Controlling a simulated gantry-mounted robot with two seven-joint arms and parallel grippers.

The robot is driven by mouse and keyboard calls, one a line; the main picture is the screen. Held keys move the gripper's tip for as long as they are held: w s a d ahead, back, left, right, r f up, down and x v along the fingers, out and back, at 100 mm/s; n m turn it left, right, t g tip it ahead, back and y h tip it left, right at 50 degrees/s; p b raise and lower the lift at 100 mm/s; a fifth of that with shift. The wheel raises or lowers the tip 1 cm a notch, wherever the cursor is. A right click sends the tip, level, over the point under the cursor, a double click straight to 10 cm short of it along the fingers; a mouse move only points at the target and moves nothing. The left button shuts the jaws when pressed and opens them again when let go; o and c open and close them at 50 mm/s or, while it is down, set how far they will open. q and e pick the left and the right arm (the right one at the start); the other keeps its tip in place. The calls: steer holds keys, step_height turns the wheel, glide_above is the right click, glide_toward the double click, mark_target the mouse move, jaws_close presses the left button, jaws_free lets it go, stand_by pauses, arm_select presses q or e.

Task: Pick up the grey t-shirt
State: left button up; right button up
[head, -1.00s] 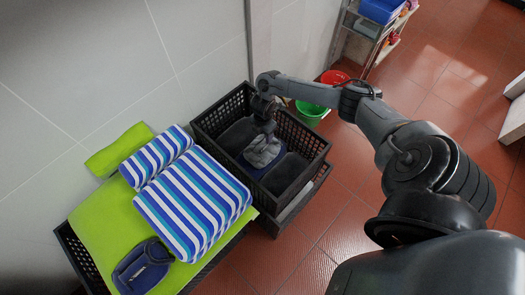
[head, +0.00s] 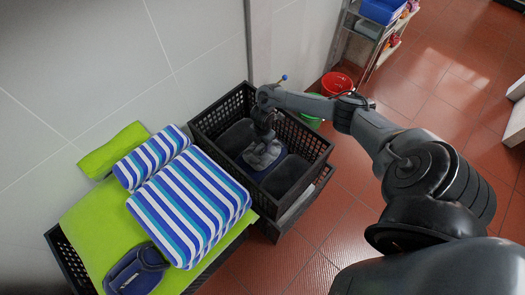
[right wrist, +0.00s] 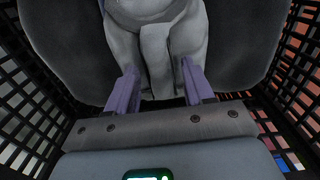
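The grey t-shirt (head: 262,156) lies bunched in the middle of a black mesh crate (head: 318,150), between dark rounded items. It also shows in the right wrist view (right wrist: 158,50), ahead of and between my fingers. My right gripper (head: 264,136) points down into the crate, right at the shirt, and hides part of it. In the right wrist view my right gripper (right wrist: 160,88) has its two fingers well apart, with grey cloth between them. I cannot tell whether they touch it. My left gripper is not in view.
Dark items (head: 288,175) fill the crate on both sides of the shirt. Striped blue-white cushions (head: 190,205) lie on a green cloth (head: 90,220) at left. A red basin (head: 336,83) and a shelf (head: 368,35) stand behind. The tiled floor (head: 330,220) at right is clear.

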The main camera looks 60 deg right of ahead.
jaws_close()
steer(key=shift+r, duration=0.15)
